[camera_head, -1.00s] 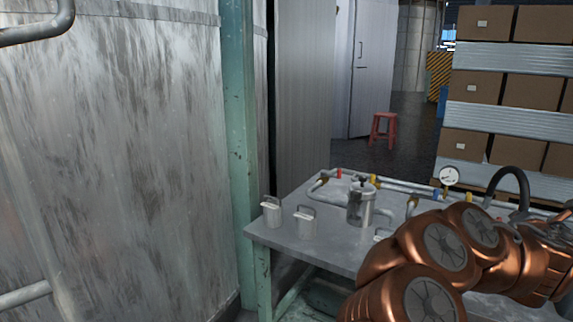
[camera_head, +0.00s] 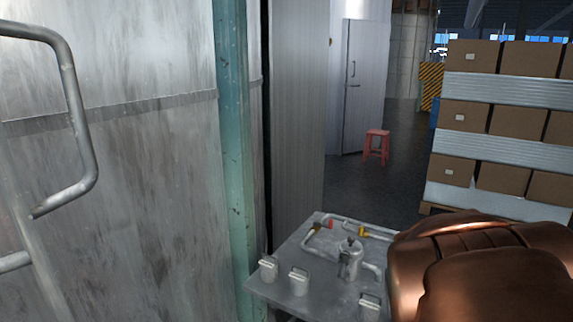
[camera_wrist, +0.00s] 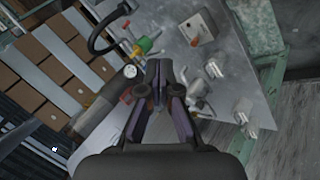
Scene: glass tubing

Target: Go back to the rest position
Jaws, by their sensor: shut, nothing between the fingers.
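My gripper (camera_wrist: 160,75) shows in the wrist view, its dark fingers brought together with nothing between them. It is over the metal table (camera_wrist: 235,50), which carries the glass-tubing setup. In the head view my copper-coloured arm covers the lower right, and my gripper is out of sight there. The table (camera_head: 265,278) holds a metal pot (camera_head: 349,260) and bent pipes (camera_head: 313,243) with red and yellow fittings. Small lidded containers (camera_head: 299,281) stand along its near edge. The right part of the table is hidden behind my arm.
A large grey metal wall (camera_head: 150,190) with a handle (camera_head: 80,130) and a green post (camera_head: 234,170) stand at left. Stacked boxes (camera_head: 500,125) stand at right. A red stool (camera_head: 376,146) is on the open floor behind the table.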

